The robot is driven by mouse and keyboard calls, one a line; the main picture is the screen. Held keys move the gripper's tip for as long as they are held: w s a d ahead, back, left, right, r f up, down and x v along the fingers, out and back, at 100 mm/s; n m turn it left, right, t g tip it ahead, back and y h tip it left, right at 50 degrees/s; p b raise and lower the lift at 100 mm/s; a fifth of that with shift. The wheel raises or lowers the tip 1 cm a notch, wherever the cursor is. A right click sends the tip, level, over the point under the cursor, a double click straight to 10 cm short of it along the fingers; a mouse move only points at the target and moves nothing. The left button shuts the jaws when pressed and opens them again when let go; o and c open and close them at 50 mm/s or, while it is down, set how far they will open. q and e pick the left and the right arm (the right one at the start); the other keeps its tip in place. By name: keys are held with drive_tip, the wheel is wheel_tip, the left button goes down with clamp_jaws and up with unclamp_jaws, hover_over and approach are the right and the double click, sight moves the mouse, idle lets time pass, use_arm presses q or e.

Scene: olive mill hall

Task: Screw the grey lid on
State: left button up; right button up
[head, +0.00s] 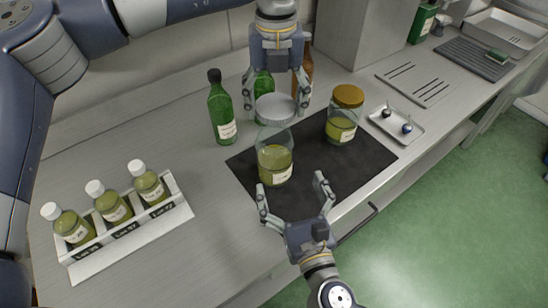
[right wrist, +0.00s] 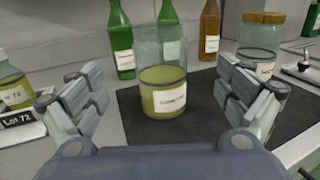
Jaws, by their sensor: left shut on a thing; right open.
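The glass jar (head: 276,165) with yellow-green contents and a white label stands upright on the dark mat (head: 243,171). It also shows in the right wrist view (right wrist: 163,77), where no lid is seen on its rim. The grey lid (head: 275,107) is held level over the jar by my left gripper (head: 276,107), which is shut on it. The exact gap between lid and rim is hard to judge in the head view. My right gripper (head: 294,186) is open and empty in front of the jar, fingers pointing at it; its fingers (right wrist: 160,95) show left and right of the jar.
A gold-lidded jar (head: 341,127) stands right of the jar, beside a small tray (head: 385,126). Green bottles (head: 222,116) and a brown bottle (right wrist: 209,32) stand behind. A white rack (head: 130,240) with three bottles is at the left. The bench between is clear.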

sight(270, 134)
use_arm(q)
drive_tip(key=shift+w+f, duration=0.1)
drive_tip(key=shift+w, duration=0.05)
drive_tip(key=shift+w+a, duration=0.1)
drive_tip(key=shift+w, duration=0.05)
use_arm(e)
drive_tip(key=x, duration=1.2)
drive_tip(key=shift+w+a+f, duration=0.1)
drive_tip(key=shift+w+a, duration=0.05)
drive_tip(key=shift+w, duration=0.1)
drive_tip(key=c, duration=1.6)
use_arm(q)
drive_tip(key=shift+f, duration=2.55)
